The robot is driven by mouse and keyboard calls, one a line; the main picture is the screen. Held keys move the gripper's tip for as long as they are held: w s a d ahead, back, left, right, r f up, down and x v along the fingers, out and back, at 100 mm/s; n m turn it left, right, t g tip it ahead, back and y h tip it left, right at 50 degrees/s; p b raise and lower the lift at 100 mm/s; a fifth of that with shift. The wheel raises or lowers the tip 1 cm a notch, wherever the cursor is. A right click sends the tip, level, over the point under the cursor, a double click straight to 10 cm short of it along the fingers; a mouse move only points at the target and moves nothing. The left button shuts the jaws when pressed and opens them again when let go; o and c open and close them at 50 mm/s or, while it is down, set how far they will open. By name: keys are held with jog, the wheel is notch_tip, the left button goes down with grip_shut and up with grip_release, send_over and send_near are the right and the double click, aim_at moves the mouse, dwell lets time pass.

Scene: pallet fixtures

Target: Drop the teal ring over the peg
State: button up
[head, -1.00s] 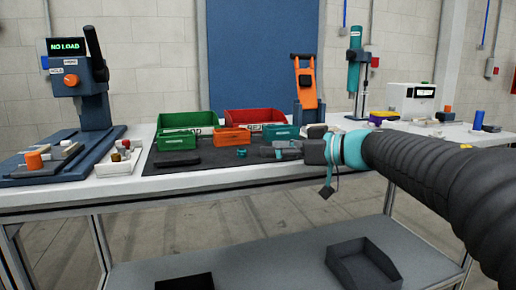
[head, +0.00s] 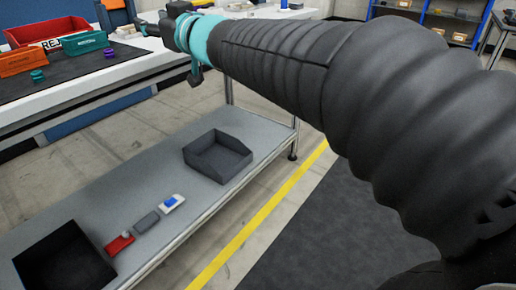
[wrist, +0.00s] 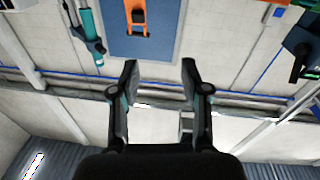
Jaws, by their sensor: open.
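A small teal piece (head: 37,75), perhaps the teal ring, sits on the dark mat (head: 60,88) at the left of the head view. It is too small to make out a hole. A small purple piece (head: 108,52) sits to its right on the same mat. I cannot make out a peg in the current views. My gripper (wrist: 159,72) is open and empty in the wrist view, facing the back wall. In the head view, my gripper is at the upper left end of my arm, right of the purple piece and apart from both pieces.
The lower shelf (head: 110,190) holds a grey tray (head: 235,163), a black tray (head: 62,265) and several small parts. Open floor with a yellow line lies right.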

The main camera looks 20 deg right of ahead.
jog(key=s+d+f+m+g+h, duration=0.3)
jog(key=s+d+f+m+h, duration=0.4)
jog(key=s+d+f+h, duration=0.45)
jog(key=s+f+g+y, duration=0.3)
jog(key=s+f+g, duration=0.5)
jog(key=s+f, duration=0.9)
jog(key=shift+s+d+f, duration=0.15)
jog(key=shift+s+f, duration=0.05)
jog(key=shift+f, duration=0.55)
jog(key=shift+c, duration=0.4)
